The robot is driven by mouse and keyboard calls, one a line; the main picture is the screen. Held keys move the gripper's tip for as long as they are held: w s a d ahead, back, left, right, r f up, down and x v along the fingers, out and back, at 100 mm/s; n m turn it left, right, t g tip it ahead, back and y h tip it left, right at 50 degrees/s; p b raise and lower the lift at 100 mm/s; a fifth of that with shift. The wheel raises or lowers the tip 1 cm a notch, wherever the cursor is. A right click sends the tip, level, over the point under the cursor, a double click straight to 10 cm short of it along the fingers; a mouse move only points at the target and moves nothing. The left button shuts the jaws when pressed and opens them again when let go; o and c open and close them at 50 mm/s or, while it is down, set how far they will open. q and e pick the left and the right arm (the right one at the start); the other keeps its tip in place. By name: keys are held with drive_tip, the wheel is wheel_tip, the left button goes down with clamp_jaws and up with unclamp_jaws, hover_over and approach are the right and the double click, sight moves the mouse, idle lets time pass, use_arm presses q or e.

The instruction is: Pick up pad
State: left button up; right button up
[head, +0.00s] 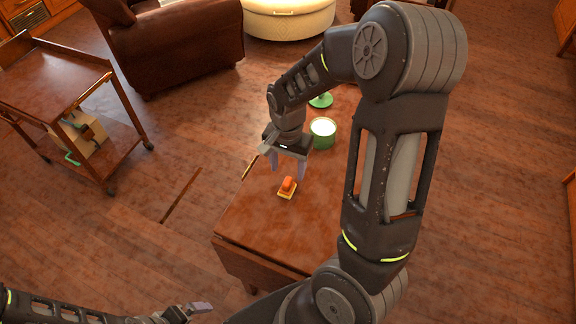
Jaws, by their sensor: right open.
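A green container with a pale top (323,132) stands on the table behind the gripper, with a green-footed object (321,101) beyond it. My right arm hides much of the table's right side. A wooden cart (55,84) stands at left, a brown armchair (180,45) behind.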

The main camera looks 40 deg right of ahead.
sight(287, 181)
drive_tip(key=shift+w, duration=0.1)
drive_tip(key=shift+r, duration=0.1)
drive_tip(key=shift+f, duration=1.35)
drive_tip(key=shift+w+f+p, duration=0.1)
drive_tip(key=shift+f+p, duration=0.35)
drive_tip(key=shift+f, duration=2.15)
drive_tip(key=shift+c, duration=0.6)
clamp_jaws()
